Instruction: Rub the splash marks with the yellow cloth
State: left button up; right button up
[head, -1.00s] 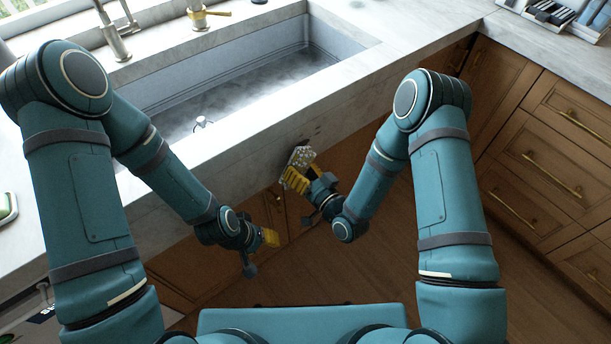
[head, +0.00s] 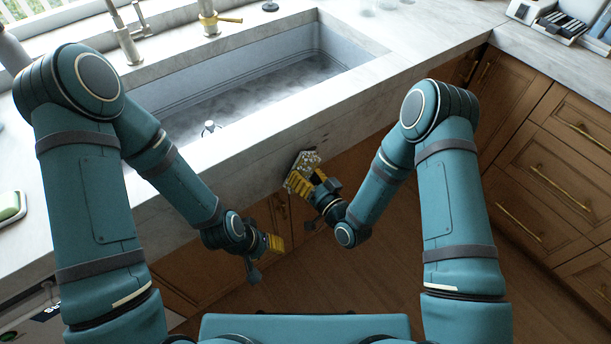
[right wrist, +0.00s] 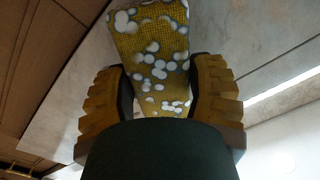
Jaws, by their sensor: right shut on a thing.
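The yellow cloth (head: 307,160), patterned with white dots, is in my right gripper (head: 303,184) at the pale stone front of the sink. In the right wrist view the cloth (right wrist: 152,60) stands out between the two ribbed yellow fingers (right wrist: 160,95), which are shut on it. The cloth lies at or very close to the stone face; firm contact cannot be told. Faint dark specks show on the stone beside the cloth, but I cannot make out the splash marks clearly. My left gripper (head: 274,243) hangs lower left, in front of the cabinets, its opening unclear.
The sink basin (head: 255,95) lies behind the stone front, with a faucet (head: 128,45) at its back. Wooden cabinets with drawers (head: 560,155) stand at the right. A green and white sponge-like item (head: 10,207) lies at the left edge. Floor below the grippers is open.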

aim_at(328, 140)
jog(key=shift+w+a, duration=0.45)
jog(key=shift+w, duration=0.15)
dwell(0.3)
jog(key=shift+w+d, duration=0.5)
jog(key=shift+d, duration=0.3)
jog(key=shift+w+d, duration=0.5)
jog(key=shift+d, duration=0.3)
jog(key=shift+w+d, duration=1.2)
jog(key=shift+d, duration=0.3)
jog(key=shift+w+d, duration=1.15)
jog(key=shift+d, duration=0.3)
jog(key=shift+s+a, duration=1.15)
jog(key=shift+a, duration=0.4)
jog(key=shift+s+a, duration=1.1)
jog(key=shift+a, duration=0.4)
jog(key=shift+s+a, duration=1.15)
jog(key=shift+a, duration=0.4)
jog(key=shift+r+p, duration=0.75)
jog(key=shift+r, duration=0.65)
jog(key=shift+w+d+b, duration=0.75)
jog(key=shift+w+d, duration=0.45)
jog(key=shift+d, duration=0.3)
jog(key=shift+w+d, duration=0.7)
jog(key=shift+d, duration=0.35)
jog(key=shift+w+d, duration=0.75)
jog(key=shift+d, duration=0.25)
jog(key=shift+w+d, duration=0.7)
jog(key=shift+d, duration=0.35)
